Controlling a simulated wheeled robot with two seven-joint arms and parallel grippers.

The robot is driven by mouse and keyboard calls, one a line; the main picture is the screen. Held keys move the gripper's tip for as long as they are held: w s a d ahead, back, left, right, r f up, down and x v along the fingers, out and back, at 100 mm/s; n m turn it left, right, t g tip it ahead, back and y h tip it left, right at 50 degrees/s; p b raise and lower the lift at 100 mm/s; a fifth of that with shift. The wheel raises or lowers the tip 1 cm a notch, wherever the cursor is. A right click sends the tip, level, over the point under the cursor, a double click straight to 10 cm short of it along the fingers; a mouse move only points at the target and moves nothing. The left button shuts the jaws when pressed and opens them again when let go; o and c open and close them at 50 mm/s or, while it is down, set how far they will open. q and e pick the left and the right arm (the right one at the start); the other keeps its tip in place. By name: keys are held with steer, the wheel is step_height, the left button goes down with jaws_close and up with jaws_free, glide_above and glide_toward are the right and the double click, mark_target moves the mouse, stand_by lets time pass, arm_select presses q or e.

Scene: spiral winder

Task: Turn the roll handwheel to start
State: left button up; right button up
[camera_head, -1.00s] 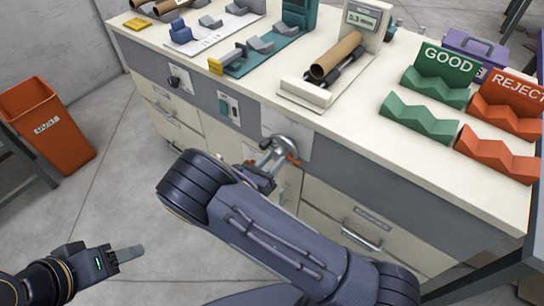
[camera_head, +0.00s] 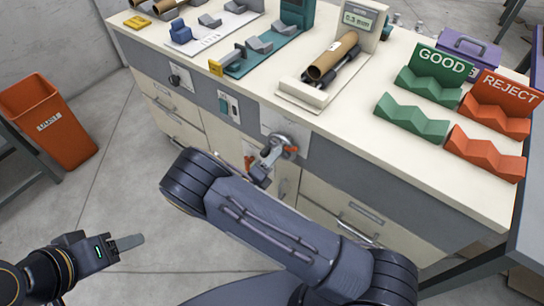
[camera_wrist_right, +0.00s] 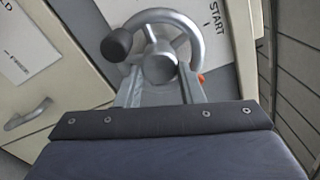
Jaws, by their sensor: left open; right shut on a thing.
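The roll handwheel (camera_head: 288,141) is a small grey metal wheel on the front panel of the cream bench. In the right wrist view the handwheel (camera_wrist_right: 161,68) shows its rim, central hub and a black knob at upper left. My right gripper (camera_head: 268,153) is at the wheel. In the wrist view its fingers (camera_wrist_right: 160,91) lie below the hub, shut on the wheel; the lower rim is partly hidden. A START label (camera_wrist_right: 214,20) is at upper right of the wheel. My left gripper (camera_head: 128,243) is open, empty, over the floor away from the bench.
A cardboard tube (camera_head: 331,58) lies on the winder above the wheel. Green GOOD (camera_head: 410,120) and orange REJECT (camera_head: 485,152) racks stand on the bench at right. Drawers with handles (camera_head: 352,231) are below. An orange bin (camera_head: 48,122) stands at left.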

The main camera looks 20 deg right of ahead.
steer(key=n+p, duration=0.2)
steer(key=n, duration=0.9)
steer(key=shift+r, duration=0.15)
stand_by(0.4)
steer(key=o, duration=1)
steer(key=v, duration=0.7)
steer(key=shift+s+a+b, duration=0.25)
steer(key=shift+a+b, duration=0.05)
steer(key=shift+a, duration=0.05)
